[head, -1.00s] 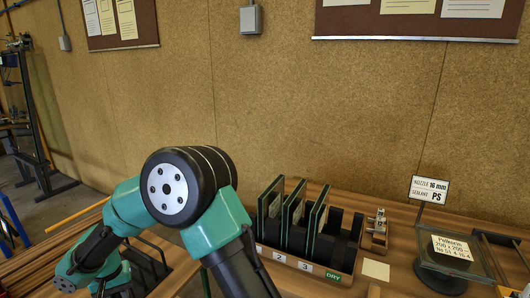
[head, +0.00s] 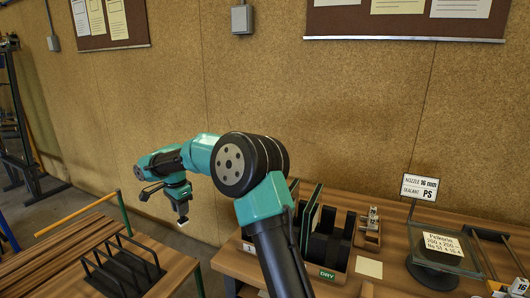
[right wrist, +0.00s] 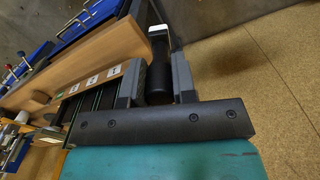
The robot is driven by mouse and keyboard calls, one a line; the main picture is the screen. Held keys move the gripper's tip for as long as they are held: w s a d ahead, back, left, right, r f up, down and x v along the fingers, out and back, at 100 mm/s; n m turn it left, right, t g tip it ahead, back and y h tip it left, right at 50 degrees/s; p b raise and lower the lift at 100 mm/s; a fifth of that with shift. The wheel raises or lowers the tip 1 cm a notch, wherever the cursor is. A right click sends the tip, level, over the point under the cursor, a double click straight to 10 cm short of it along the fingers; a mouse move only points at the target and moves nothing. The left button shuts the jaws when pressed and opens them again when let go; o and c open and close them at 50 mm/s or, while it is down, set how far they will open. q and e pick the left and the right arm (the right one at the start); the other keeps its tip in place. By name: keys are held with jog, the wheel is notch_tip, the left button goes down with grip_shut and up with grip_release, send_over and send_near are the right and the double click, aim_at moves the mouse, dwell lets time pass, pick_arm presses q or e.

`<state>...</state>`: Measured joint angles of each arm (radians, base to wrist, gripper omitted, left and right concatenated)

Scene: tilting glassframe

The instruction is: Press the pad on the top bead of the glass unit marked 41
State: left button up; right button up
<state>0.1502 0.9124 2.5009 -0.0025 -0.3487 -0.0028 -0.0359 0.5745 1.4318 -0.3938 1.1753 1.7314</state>
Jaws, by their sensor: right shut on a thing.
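My right gripper (head: 180,207) hangs over the gap between the left bench and the rack bench. In the right wrist view it (right wrist: 156,82) is shut on a dark cylindrical handle (right wrist: 158,78) with a white end (right wrist: 157,31); I take this for the pad. Its white end (head: 182,220) points down in the head view. Glass units (head: 312,217) stand upright in the dark rack marked DRY (head: 335,243), right of the gripper and apart from it. My arm hides part of them. No mark 41 is legible. My left gripper is out of view.
An empty black wire rack (head: 118,272) stands on the left bench.

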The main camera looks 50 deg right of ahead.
jog(key=s+d+r+m, duration=0.3)
jog(key=d+r+m, duration=0.2)
jog(key=d, duration=0.4)
jog(key=s+d+r+m, duration=0.4)
jog(key=d+r+m, duration=0.1)
jog(key=d, duration=0.5)
jog(key=s+d+r+m, duration=0.4)
jog(key=d, duration=0.6)
jog(key=shift+s+r+m, duration=0.25)
jog(key=shift+r+m, duration=0.15)
jog(key=shift+d, duration=0.1)
jog(key=shift+f, duration=3)
jog(key=shift+f, duration=0.65)
jog(key=shift+r, duration=0.1)
notch_tip(320, 180, up, 7)
